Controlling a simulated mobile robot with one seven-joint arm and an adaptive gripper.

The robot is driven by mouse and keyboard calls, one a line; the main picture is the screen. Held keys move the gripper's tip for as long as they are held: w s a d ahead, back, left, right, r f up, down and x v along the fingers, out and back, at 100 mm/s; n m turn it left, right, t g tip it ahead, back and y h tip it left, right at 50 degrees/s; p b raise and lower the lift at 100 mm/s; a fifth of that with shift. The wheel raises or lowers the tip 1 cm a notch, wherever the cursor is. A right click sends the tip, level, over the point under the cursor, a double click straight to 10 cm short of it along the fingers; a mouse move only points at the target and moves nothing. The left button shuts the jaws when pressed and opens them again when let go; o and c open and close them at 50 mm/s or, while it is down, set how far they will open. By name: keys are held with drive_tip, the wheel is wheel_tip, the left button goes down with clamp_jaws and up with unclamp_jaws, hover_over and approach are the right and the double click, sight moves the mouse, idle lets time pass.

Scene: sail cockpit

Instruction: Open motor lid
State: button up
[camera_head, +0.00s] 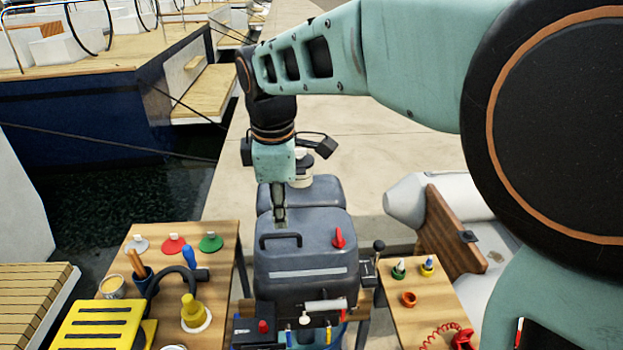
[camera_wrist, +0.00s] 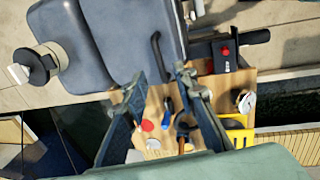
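The grey motor lid (camera_head: 310,262) tops the outboard motor in the middle of the head view, and it looks closed. It has a dark bar handle (camera_head: 281,238) on its left side and a red lever (camera_head: 338,238) on top. My gripper (camera_head: 280,220) points down just above and behind the handle. In the wrist view the lid (camera_wrist: 125,30) is at the top, with the handle (camera_wrist: 158,55) ahead of and between my two separated fingers (camera_wrist: 160,82). My gripper is open and empty; contact with the handle cannot be made out.
A grey canister (camera_head: 328,190) stands behind the motor. A wooden table (camera_head: 222,240) with a yellow crate (camera_head: 98,322) and tools is at left. Another table (camera_head: 430,322) with small items is at right. A dinghy (camera_head: 405,197) and water (camera_head: 120,200) lie beyond.

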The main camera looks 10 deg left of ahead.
sight(283, 235)
drive_tip(key=f, duration=0.3)
drive_tip(key=w+f, duration=0.1)
drive_tip(key=f, duration=0.2)
drive_tip(key=shift+w+a+f, duration=0.15)
drive_tip(key=shift+w+f, duration=0.05)
drive_tip(key=shift+f, duration=0.15)
clamp_jaws()
